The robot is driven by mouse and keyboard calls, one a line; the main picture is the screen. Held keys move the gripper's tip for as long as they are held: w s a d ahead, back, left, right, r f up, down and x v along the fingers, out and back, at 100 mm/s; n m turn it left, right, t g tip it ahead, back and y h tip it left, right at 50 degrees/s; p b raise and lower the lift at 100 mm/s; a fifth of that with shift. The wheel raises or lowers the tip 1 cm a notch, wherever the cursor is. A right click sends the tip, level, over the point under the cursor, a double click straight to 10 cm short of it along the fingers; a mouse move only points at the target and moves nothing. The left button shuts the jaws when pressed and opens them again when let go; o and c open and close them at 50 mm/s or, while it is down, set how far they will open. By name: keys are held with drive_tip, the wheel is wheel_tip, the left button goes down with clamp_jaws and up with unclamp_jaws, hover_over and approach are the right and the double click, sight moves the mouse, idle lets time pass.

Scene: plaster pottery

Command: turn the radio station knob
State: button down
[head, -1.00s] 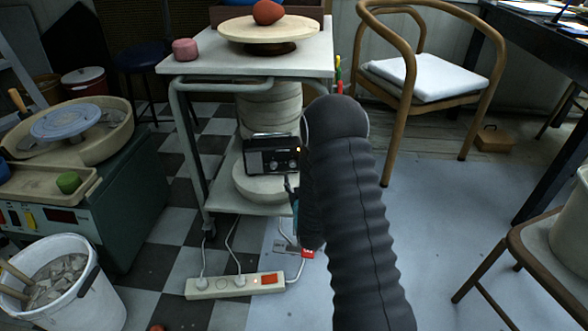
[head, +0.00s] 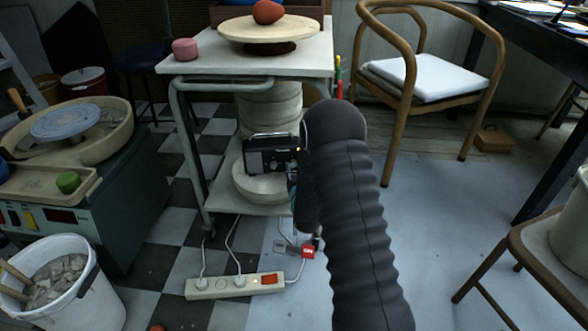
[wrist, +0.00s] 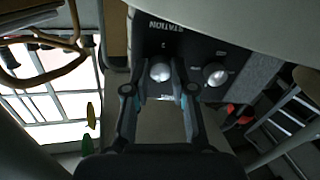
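The radio (head: 268,155) is a small dark box with a carrying handle, on the cart's lower shelf. My arm hides its right part in the head view. In the wrist view its dark front panel (wrist: 195,45) appears upside down with the word STATION. The round silver station knob (wrist: 160,72) is under that word, and a second silver knob (wrist: 215,74) is to its right. My gripper (wrist: 160,66) has its fingers apart, one on each side of the station knob. I cannot tell whether the fingertips touch it.
The radio sits on round plaster slabs (head: 256,190) under the cart's tabletop (head: 215,55), near a cart leg (head: 190,150). A power strip (head: 235,286) with cables lies on the floor in front. A wooden chair (head: 385,130) stands to the right.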

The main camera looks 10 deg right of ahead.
drive_tip(key=shift+m, duration=0.4)
drive_tip(key=m, duration=0.3)
drive_tip(key=shift+m, duration=0.4)
drive_tip(key=m, duration=0.4)
drive_tip(key=shift+m, duration=0.4)
drive_tip(key=m, duration=0.4)
drive_tip(key=shift+t+h, duration=0.3)
drive_tip(key=shift+m, duration=2.2)
drive_tip(key=c, duration=1)
unclamp_jaws()
drive_tip(key=shift+o, duration=0.2)
